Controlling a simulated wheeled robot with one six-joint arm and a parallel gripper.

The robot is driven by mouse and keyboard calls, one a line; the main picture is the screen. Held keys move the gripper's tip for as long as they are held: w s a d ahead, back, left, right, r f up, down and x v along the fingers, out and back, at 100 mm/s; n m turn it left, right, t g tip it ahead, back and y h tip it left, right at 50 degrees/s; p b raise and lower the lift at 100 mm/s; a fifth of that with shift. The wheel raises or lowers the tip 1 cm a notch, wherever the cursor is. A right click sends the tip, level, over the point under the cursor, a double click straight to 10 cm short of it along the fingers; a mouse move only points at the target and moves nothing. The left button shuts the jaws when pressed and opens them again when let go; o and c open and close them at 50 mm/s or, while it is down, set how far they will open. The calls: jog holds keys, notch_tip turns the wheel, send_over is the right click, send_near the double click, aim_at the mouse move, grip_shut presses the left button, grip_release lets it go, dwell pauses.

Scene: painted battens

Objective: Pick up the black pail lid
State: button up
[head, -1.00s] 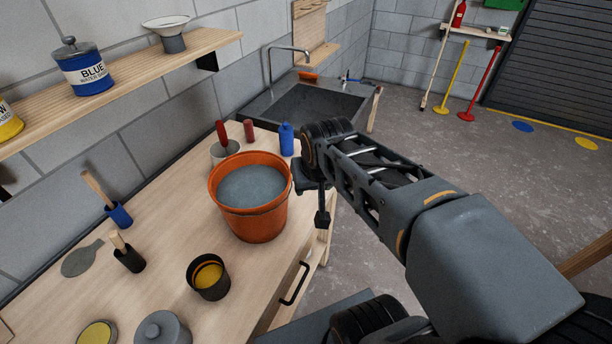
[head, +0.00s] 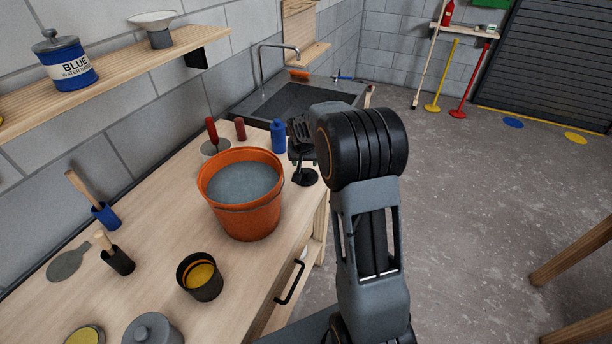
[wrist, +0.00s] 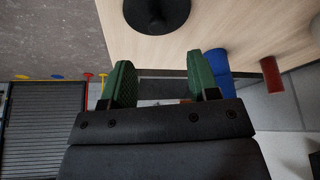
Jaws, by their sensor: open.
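The black pail lid (head: 306,178) lies near the right edge of the bench, just right of the orange bucket. In the wrist view, a round black disc with a raised middle, the lid (wrist: 157,14), lies on the wood at the top, partly cut off. My gripper (wrist: 163,82) is open, with two green-padded fingers apart and nothing between them. In the head view my gripper (head: 301,143) is beside the lid, partly hidden by my wrist; whether it touches the lid cannot be told.
An orange bucket (head: 247,216) of grey liquid stands left of the lid. A blue bottle (head: 278,136) and a red cylinder (head: 240,128) stand behind. A black pot (head: 199,284), brushes and a grey lidded pot (head: 152,332) are nearer. The sink (head: 265,101) is at the back.

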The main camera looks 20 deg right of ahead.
aim_at(306, 171)
jog(key=shift+p+x, duration=1.1)
jog(key=shift+x, duration=2.95)
jog(key=shift+s+d, duration=0.1)
jog(key=c, duration=1)
jog(key=shift+r, duration=0.1)
